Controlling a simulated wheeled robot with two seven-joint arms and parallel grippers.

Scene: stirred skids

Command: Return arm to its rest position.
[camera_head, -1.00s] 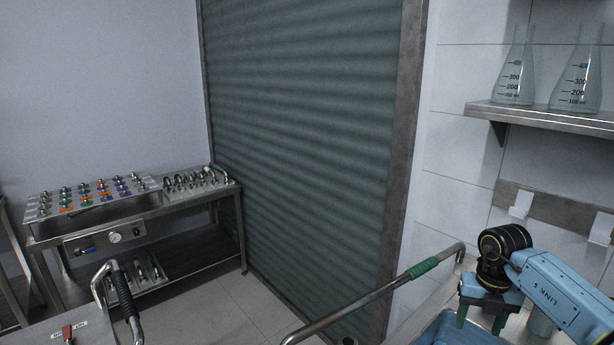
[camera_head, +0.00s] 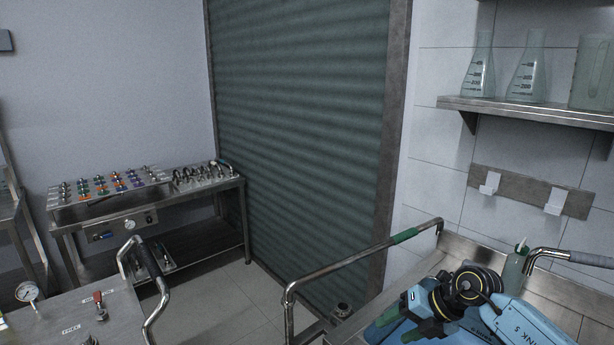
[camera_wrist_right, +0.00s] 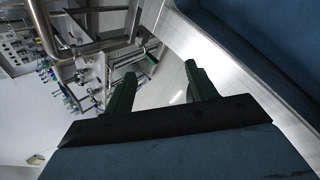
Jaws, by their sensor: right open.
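My right arm (camera_head: 515,318), blue with black joints, comes in from the lower right of the head view, folded low near a metal bench. My right gripper (camera_head: 411,315) has dark green fingers and points left, close to a blue surface beneath it. In the right wrist view its two green fingers (camera_wrist_right: 157,90) are apart with nothing between them. Its fingers stand beside a pale metal edge. My left arm and left gripper do not show.
A bent metal rail (camera_head: 345,262) with a green grip runs left of my right arm. A second rail (camera_head: 560,256) is close on its right. A shelf (camera_head: 560,112) holds glass flasks (camera_head: 527,70). A steel trolley (camera_head: 150,208) stands at the left, by a green shutter (camera_head: 300,120).

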